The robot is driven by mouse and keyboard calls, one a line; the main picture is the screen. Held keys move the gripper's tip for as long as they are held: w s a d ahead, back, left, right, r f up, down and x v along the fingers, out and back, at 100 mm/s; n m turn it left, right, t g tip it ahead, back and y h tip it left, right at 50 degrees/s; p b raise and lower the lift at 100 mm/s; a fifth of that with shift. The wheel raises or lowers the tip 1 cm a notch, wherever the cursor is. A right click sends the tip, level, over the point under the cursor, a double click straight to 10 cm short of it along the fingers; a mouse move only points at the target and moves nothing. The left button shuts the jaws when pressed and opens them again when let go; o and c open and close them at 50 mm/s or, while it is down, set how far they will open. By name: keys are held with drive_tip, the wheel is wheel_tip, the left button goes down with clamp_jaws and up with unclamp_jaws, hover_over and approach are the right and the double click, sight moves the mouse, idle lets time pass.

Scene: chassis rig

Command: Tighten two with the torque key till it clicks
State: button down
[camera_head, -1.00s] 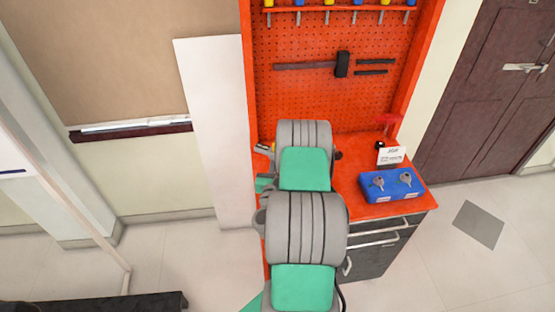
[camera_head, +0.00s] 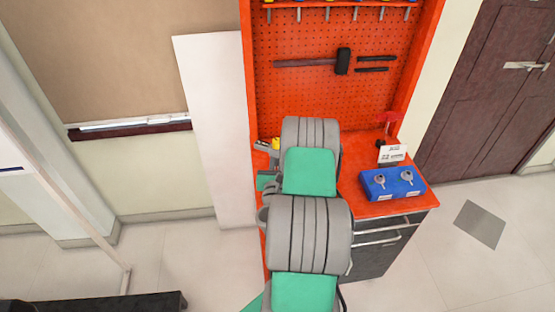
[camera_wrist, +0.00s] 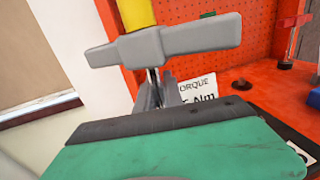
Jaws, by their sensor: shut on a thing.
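In the wrist view my gripper (camera_wrist: 158,88) is shut on a tool with a grey crossbar (camera_wrist: 165,40) and a yellow shaft or grip above it. This looks like the torque key. A small yellow part of it (camera_head: 276,143) shows left of my arm in the head view, where my arm hides most of the gripper. A blue block (camera_head: 393,194) sits on the red bench top at the right, with two grey key-like pieces, a left one (camera_head: 380,181) and a right one (camera_head: 407,176), standing on it. My gripper is left of the block and apart from it.
A red upright item (camera_head: 388,121) stands behind the card. A red pegboard (camera_head: 300,95) holding a hammer (camera_head: 342,62) closes the back.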

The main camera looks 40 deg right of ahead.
drive_tip(key=shift+b, duration=0.5)
idle(0.4)
drive_tip(key=shift+n+t+y, duration=0.3)
drive_tip(key=shift+n+t, duration=0.1)
drive_tip(key=shift+a+r+p, duration=0.1)
drive_tip(key=shift+r+p, duration=1.55)
drive_tip(key=shift+r, duration=0.8)
